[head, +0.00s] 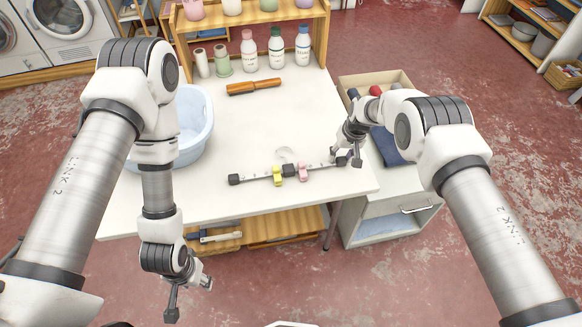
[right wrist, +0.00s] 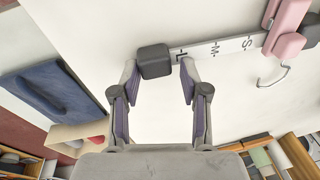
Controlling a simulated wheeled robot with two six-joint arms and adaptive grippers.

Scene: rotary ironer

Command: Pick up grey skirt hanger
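The grey skirt hanger (head: 255,177) lies on the white table (head: 290,120). It has a pale size-marked bar, dark end blocks, yellow and pink clips and a hook. My right gripper (head: 348,161) is at the hanger's right end. In the right wrist view its fingers (right wrist: 157,68) stand apart, with the hanger's dark end block (right wrist: 153,61) between the tips. A small gap shows on the right side; contact on the left is unclear. The pink clip (right wrist: 289,22) and hook (right wrist: 276,78) show farther right. My left gripper (head: 189,299) is open and empty, in front of the table.
A blue basin (head: 195,125) stands at the table's left. An orange-handled tool (head: 253,86) lies behind the hanger, and several bottles (head: 276,48) stand at the back. A drawer cabinet (head: 385,208) with a box and dark blue cloth stands right of the table.

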